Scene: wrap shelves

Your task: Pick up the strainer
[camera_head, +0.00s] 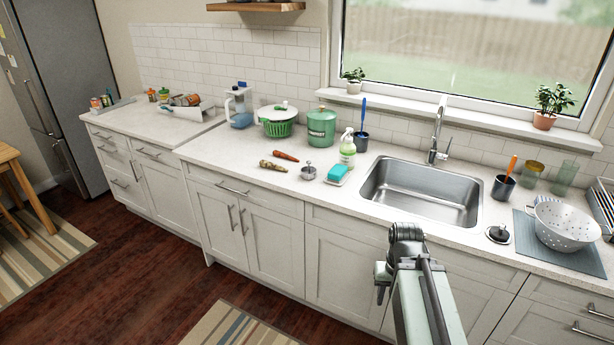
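A white bowl-shaped strainer (564,226) with many small holes and a handle stands upright on a grey mat (537,240) on the counter, right of the sink. A small round dark piece with a metal rim (498,235) lies left of the mat, near the sink; I cannot tell whether it is a sink strainer or a plug. My arm reaches up from the bottom of the picture, in front of the cabinets below the sink. My gripper (382,282) shows only in part at the arm's end, left of and apart from the white strainer. Its fingers are not clear.
A steel sink (420,193) with a tall faucet (437,135) lies left of the strainer. A dark cup (503,188) with an orange-handled tool and tinted glasses (563,178) stand behind. A dish rack (604,203) is close at the right edge.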

